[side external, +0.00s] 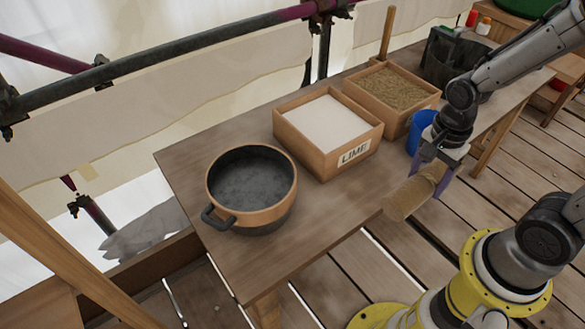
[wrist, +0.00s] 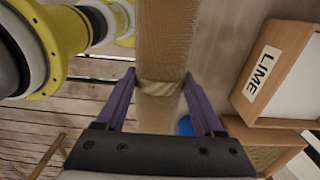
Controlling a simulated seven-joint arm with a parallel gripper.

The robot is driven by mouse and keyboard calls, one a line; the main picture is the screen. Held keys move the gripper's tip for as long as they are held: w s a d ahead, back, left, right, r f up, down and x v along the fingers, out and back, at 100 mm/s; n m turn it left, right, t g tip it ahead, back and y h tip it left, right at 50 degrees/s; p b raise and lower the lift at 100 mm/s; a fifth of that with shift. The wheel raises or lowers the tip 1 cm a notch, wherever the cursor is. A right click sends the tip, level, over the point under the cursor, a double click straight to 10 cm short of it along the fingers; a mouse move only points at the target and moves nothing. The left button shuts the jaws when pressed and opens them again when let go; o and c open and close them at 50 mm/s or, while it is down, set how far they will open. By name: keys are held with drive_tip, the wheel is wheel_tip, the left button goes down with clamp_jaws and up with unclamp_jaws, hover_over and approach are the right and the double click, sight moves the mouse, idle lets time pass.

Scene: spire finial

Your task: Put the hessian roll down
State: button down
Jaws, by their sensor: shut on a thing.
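The hessian roll (side external: 408,198) is a tan, coarse cylinder at the front edge of the wooden table (side external: 322,222). My gripper (side external: 432,176) is shut on it, with purple fingers on either side. In the wrist view the roll (wrist: 165,38) runs up the picture between the fingertips of my gripper (wrist: 158,84), with a band around it where they grip. It lies along the line between the table top and the floor planks. I cannot tell whether its underside touches the table.
A box marked LIME (side external: 328,133) and a sand-filled box (side external: 391,93) stand behind the roll. A blue cup (side external: 419,130) is close to my gripper. A dark-filled pan (side external: 251,187) stands at the left. The table's front middle is bare. Scaffold poles (side external: 170,48) cross the back.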

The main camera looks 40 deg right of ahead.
drive_tip(key=n, duration=0.3)
drive_tip(key=shift+s+r, duration=0.15)
drive_tip(key=n, duration=0.1)
drive_tip(key=w+r+n, duration=0.1)
drive_tip(key=n, duration=0.1)
drive_tip(key=shift+n, duration=0.3)
drive_tip(key=w+a+r+n, duration=0.65)
drive_tip(key=a+n, duration=0.25)
drive_tip(key=n, duration=0.5)
drive_tip(key=w+a+r+n, duration=0.6)
drive_tip(key=w+a+n, duration=0.25)
drive_tip(key=n, duration=0.65)
drive_tip(key=w+a+f, duration=0.9)
drive_tip(key=w+f, duration=0.2)
drive_tip(key=f, duration=0.2)
drive_tip(key=shift+a+f, duration=0.15)
drive_tip(key=shift+a, duration=0.15)
